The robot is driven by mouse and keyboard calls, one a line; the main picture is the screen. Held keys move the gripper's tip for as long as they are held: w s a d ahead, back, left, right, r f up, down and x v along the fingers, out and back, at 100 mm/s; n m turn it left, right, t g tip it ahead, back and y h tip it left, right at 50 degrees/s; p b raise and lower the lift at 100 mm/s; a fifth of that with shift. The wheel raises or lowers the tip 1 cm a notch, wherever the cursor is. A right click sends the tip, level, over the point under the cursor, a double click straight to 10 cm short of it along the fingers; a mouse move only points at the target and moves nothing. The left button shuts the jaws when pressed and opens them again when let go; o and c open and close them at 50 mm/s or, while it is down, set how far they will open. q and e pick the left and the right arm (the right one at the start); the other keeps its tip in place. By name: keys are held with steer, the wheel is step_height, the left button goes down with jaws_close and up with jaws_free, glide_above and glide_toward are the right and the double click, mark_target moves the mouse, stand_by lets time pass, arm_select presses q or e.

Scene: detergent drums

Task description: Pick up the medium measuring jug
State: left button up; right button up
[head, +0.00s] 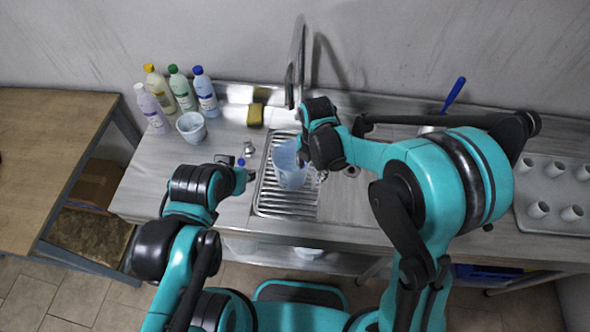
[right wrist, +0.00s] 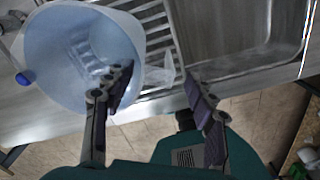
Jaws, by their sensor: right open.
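A translucent pale blue measuring jug (head: 289,168) stands on the ribbed drainer by the sink. In the right wrist view the jug (right wrist: 60,55) is large at the left, its wide mouth towards the camera. My right gripper (head: 304,158) is at the jug's right side in the head view. In the right wrist view my right gripper (right wrist: 160,92) is open, one finger overlapping the jug's near wall and the other apart to the right. A clear piece shows between the fingers, possibly the handle. My left gripper (head: 240,174) is left of the drainer; its fingers are unclear.
Another pale jug (head: 191,127) stands by several detergent bottles (head: 180,90) at the back left. A yellow sponge (head: 255,115) and the tap (head: 296,60) are behind the drainer. A tray of white cups (head: 536,226) is at the far right.

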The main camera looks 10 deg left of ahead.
step_height(320, 180, down, 4)
steer(key=shift+a+r+b, duration=0.1)
steer(key=shift+b, duration=0.25)
jaws_close()
steer(key=shift+r, duration=0.1)
steer(key=shift+r, duration=0.1)
